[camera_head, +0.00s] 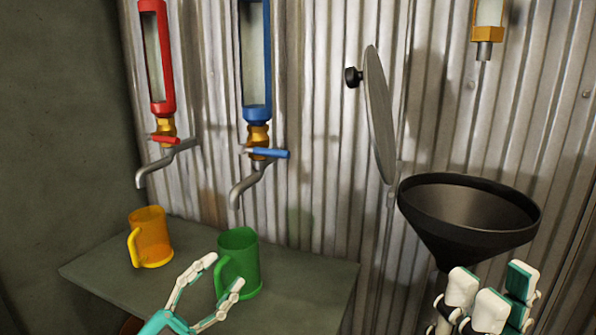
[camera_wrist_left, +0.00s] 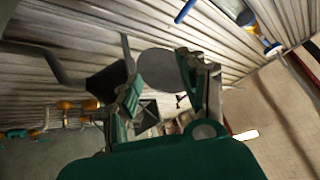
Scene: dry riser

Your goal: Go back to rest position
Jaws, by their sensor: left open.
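My left gripper (camera_head: 223,275) is open, low in the head view, at the left side of the green mug (camera_head: 243,258). One fingertip overlaps the mug's handle side and the other overlaps its lower front; I cannot tell whether they touch it. The left wrist view shows my left gripper (camera_wrist_left: 168,88) with its fingers apart and no object clearly between them. The green mug stands upright on the grey table (camera_head: 295,290). My right gripper (camera_head: 492,292) shows at the bottom right, below the black funnel (camera_head: 470,238); its jaw gap is unclear.
A yellow mug (camera_head: 153,238) stands at the table's left. Above hang a red dispenser (camera_head: 168,65) and a blue dispenser (camera_head: 257,112), each with a metal spout. A round metal disc (camera_head: 380,115) stands by the corrugated wall (camera_head: 330,120). A yellow-ended nozzle (camera_head: 487,36) hangs top right.

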